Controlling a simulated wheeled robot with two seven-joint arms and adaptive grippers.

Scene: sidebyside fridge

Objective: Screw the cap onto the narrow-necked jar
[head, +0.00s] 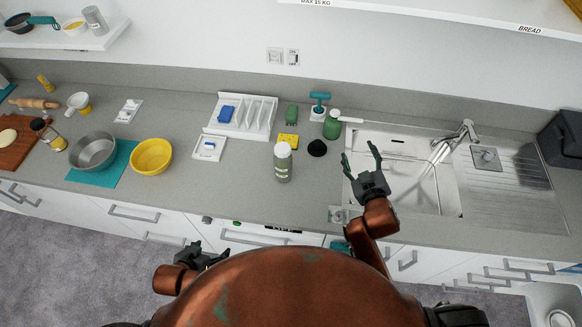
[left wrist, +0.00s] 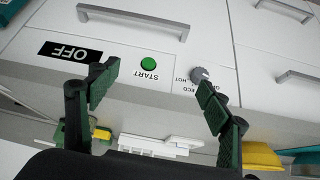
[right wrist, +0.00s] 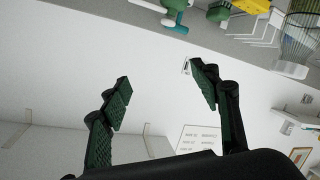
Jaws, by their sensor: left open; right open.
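A grey-green jar (head: 283,166) with a pale top stands upright on the counter, left of the sink. A small black round piece (head: 317,148) lies on the counter just right of it; it may be the cap, but I cannot tell for sure. My right gripper (head: 361,160) is open and empty, raised over the sink's left edge, to the right of the jar. My left gripper (head: 208,256) is open and empty, low in front of the drawers; it also shows in the left wrist view (left wrist: 158,85).
A yellow sponge (head: 288,141), a green soap bottle (head: 332,126) and a teal brush (head: 319,100) stand behind the jar. A white rack (head: 240,118), yellow bowl (head: 151,157) and metal bowl (head: 93,151) are left. The counter directly left of the jar is clear.

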